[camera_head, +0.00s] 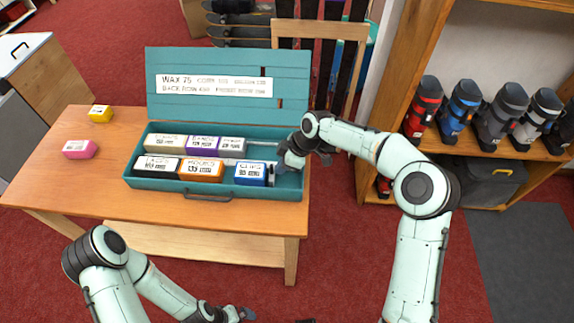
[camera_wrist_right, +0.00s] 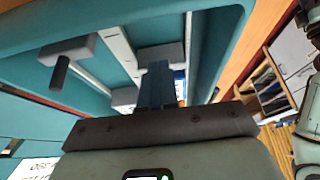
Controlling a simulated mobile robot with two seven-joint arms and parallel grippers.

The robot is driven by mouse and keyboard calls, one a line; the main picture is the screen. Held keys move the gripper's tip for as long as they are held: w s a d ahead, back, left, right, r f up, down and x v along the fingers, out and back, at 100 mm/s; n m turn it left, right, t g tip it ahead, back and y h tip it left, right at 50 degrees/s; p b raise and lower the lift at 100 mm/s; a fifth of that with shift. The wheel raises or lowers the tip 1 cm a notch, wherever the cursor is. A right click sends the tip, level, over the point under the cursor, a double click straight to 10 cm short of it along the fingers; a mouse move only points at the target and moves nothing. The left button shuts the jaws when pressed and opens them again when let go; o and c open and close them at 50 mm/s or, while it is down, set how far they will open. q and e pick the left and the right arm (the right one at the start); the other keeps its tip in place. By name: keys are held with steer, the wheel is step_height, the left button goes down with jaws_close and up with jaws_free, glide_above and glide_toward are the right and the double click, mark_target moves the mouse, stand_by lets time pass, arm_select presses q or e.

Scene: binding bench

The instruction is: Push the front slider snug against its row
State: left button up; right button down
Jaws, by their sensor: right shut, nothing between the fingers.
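The open teal case (camera_head: 215,191) sits on the wooden table, with two rows of labelled boxes inside. A pale upright piece, seemingly the front slider (camera_head: 271,175), stands just right of the blue box. My right gripper (camera_head: 279,170) is shut and empty, reaching down into the case beside this piece; contact is unclear. In the wrist view its fingers (camera_wrist_right: 158,85) partly hide the row. My left gripper (camera_head: 245,313) is low at the bottom edge, outside the case.
The back row holds an olive box (camera_head: 165,143), a purple box (camera_head: 203,143) and a grey box (camera_head: 232,146). A grey block with a peg (camera_wrist_right: 68,50) shows in the wrist view. The raised lid (camera_head: 228,105) stands behind. Pink (camera_head: 79,149) and yellow (camera_head: 100,113) boxes lie left.

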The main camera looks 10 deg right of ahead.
mark_target(264, 171)
steer(key=shift+w+a+p, duration=0.25)
steer(key=shift+a, duration=0.65)
steer(key=shift+w+a+p, duration=0.25)
steer(key=shift+a, duration=0.65)
steer(key=shift+w+a+p, duration=0.25)
steer(key=shift+a, duration=0.65)
steer(key=shift+d, duration=0.25)
steer(key=shift+s+d, duration=0.25)
steer(key=shift+d, duration=0.35)
arm_select(q)
steer(key=shift+w+r, duration=0.6)
steer(key=shift+r, duration=0.2)
steer(key=w+r+p, duration=0.3)
steer(key=w+r, duration=0.2)
steer(key=shift+t, duration=0.4)
arm_select(e)
step_height(264, 171, up, 11)
